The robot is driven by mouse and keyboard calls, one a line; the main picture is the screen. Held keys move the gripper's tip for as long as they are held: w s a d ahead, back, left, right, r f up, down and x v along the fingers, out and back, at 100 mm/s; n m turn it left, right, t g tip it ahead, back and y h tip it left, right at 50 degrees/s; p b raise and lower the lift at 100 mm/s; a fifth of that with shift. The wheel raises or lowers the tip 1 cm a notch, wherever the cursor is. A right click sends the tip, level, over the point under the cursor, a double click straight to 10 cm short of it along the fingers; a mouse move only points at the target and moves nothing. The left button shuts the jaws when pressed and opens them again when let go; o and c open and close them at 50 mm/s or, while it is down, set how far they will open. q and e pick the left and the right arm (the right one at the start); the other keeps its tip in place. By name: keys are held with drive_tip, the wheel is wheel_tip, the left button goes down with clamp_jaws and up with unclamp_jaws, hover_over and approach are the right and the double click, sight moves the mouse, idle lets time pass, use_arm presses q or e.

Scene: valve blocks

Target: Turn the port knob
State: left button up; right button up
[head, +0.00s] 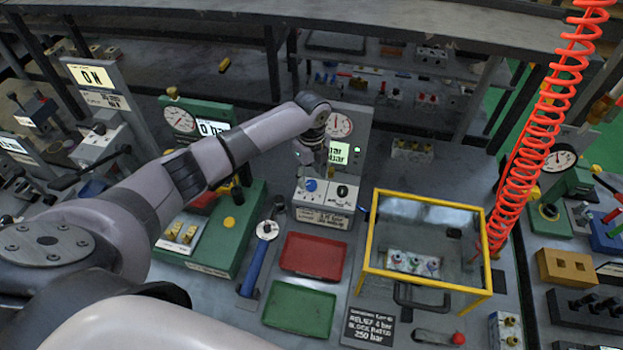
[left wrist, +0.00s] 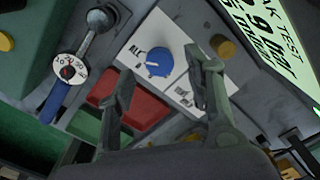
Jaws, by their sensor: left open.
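A blue round knob (head: 311,185) with a pointer sits on the white top panel of a small grey block (head: 323,214) below a gauge stand. In the left wrist view the blue knob (left wrist: 158,62) shows beyond and between my fingertips, with partly readable lettering around it. A black knob (head: 342,191) is beside it on the same panel. My left gripper (head: 312,164) is above the panel, pointing down. In the left wrist view its two fingers (left wrist: 164,70) are apart, with nothing visibly held; contact with the blue knob cannot be told. My right gripper is not in view.
A gauge stand with a lit display (head: 337,154) rises behind the block. A red tray (head: 314,256), a green tray (head: 299,310) and a blue-handled wrench (head: 257,259) lie in front. A yellow-framed clear box (head: 456,287) stands to the right. A red coiled hose (head: 541,135) hangs at right.

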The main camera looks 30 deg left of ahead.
sight(311, 183)
use_arm(q)
wheel_tip(311, 183, up, 10)
drive_tip(key=shift+f, duration=0.25)
idle(0.5)
